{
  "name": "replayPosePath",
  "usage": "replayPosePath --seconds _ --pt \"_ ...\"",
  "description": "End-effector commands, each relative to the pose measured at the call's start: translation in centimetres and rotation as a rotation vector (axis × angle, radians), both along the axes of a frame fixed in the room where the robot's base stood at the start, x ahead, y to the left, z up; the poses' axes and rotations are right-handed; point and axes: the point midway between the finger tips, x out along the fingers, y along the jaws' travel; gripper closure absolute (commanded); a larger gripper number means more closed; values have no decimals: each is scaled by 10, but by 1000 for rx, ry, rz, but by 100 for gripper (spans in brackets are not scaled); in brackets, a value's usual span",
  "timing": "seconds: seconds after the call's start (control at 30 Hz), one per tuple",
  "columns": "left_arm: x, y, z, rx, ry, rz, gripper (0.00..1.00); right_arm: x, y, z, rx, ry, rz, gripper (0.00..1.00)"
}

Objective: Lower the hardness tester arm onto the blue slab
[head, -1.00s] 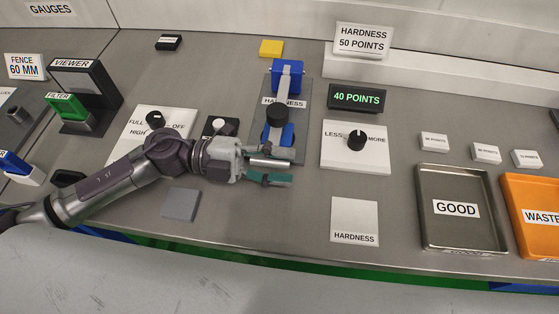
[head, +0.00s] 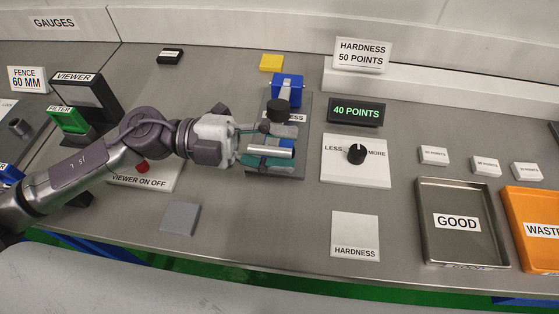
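The hardness tester stands at the centre back of the bench, with a blue post (head: 288,82) and a black round head (head: 278,109) on its arm. A silver bar (head: 271,152), which looks like the tester arm's handle, lies crosswise between the teal-padded fingers of my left gripper (head: 268,154). The fingers look shut on it. The blue slab is hidden behind my gripper and the tester head. I cannot tell how high the head is above it. My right gripper is not in view.
The green display (head: 356,111) reads 40 POINTS, and a sign (head: 362,55) reads HARDNESS 50 POINTS. A LESS/MORE knob (head: 356,154) stands right of the tester. A grey block (head: 180,218) lies in front of my arm. GOOD (head: 425,250) and WASTE trays (head: 510,225) are at right.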

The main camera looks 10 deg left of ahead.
Motion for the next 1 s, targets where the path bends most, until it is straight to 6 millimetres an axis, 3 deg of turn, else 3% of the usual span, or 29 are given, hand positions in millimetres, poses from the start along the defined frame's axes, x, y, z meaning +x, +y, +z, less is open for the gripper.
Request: replayPosePath --seconds 0.17,0.67,1.0 --pt "0 0 11 0 0 1 58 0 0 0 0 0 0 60" --pt "0 1 11 0 2 1 58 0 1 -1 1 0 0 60" --pt "1 23 8 3 2 4 58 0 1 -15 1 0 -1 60"
